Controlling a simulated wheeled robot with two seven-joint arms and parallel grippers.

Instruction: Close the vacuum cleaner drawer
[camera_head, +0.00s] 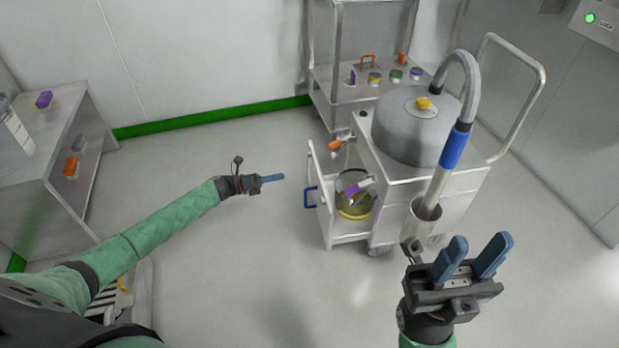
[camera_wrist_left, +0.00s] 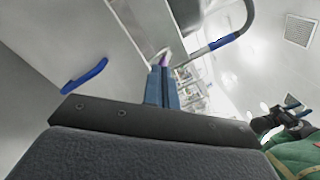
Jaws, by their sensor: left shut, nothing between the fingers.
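The vacuum cleaner (camera_head: 416,130) is a grey dome on a wheeled steel cart. Its drawer (camera_head: 322,193) is pulled out to the left, with a blue handle (camera_head: 310,197) on its front; the handle also shows in the left wrist view (camera_wrist_left: 84,76). Inside the drawer are a yellow-rimmed round container (camera_head: 354,205) and a purple-and-white item (camera_head: 358,186). My left gripper (camera_head: 272,178) is shut and empty, left of the drawer front and apart from the handle; its fingers show in the left wrist view (camera_wrist_left: 162,90). My right gripper (camera_head: 474,258) is open and empty, in front of the cart.
A hose with a blue grip (camera_head: 455,146) hangs into a metal holder (camera_head: 424,222) at the cart's front. A shelf trolley (camera_head: 345,95) stands behind. A steel table (camera_head: 62,150) is at the left. The floor (camera_head: 250,250) between is clear.

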